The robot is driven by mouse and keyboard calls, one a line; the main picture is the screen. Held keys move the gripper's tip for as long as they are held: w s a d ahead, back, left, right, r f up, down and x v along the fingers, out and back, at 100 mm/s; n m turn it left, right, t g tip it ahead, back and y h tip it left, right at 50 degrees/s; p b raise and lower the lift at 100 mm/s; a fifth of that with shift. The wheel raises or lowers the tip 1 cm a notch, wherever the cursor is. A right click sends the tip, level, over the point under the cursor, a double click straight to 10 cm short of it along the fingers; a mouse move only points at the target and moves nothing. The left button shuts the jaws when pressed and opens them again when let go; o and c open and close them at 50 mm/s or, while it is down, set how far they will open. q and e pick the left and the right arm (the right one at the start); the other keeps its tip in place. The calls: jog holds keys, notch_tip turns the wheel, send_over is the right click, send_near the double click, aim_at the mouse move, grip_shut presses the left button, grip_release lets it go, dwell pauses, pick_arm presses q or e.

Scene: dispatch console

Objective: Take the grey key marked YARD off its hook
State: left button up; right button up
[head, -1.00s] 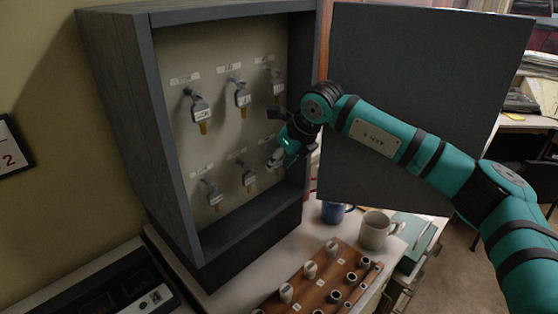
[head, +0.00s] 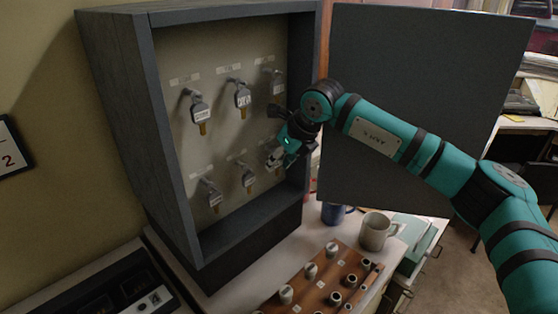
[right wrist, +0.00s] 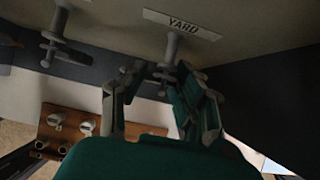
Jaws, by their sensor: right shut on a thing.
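The label YARD (right wrist: 182,25) is on the key cabinet's back panel in the right wrist view. A grey hook (right wrist: 172,48) sticks out just below it. My right gripper (right wrist: 160,76) is at this hook, its two fingers on either side just under the post. In the head view the right gripper (head: 276,156) is inside the cabinet (head: 172,150), at the lower right hook place. It is shut on the YARD key, which is mostly hidden by the fingers. I cannot tell whether the key still hangs on the hook. My left gripper is not in view.
Other keys hang close by, such as one lower middle (head: 248,179) and one upper middle (head: 242,97). The open cabinet door (head: 420,90) stands behind my right arm. Below are a blue mug (head: 333,213), a pale mug (head: 375,232) and a wooden board with knobs (head: 322,289).

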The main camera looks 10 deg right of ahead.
jog(key=shift+s+d, duration=0.15)
jog(key=shift+s+d+b, duration=0.6)
jog(key=shift+s+b, duration=0.3)
jog(key=shift+s, duration=0.05)
jog(key=shift+s+d, duration=0.15)
jog(key=shift+s, duration=0.05)
jog(key=shift+s, duration=0.1)
jog(key=s+d, duration=0.1)
jog(key=s+d+r+b, duration=0.1)
jog(key=s+r, duration=0.1)
jog(key=s, duration=0.1)
jog(key=shift+d, duration=0.4)
jog(key=shift+f, duration=0.1)
dwell(0.4)
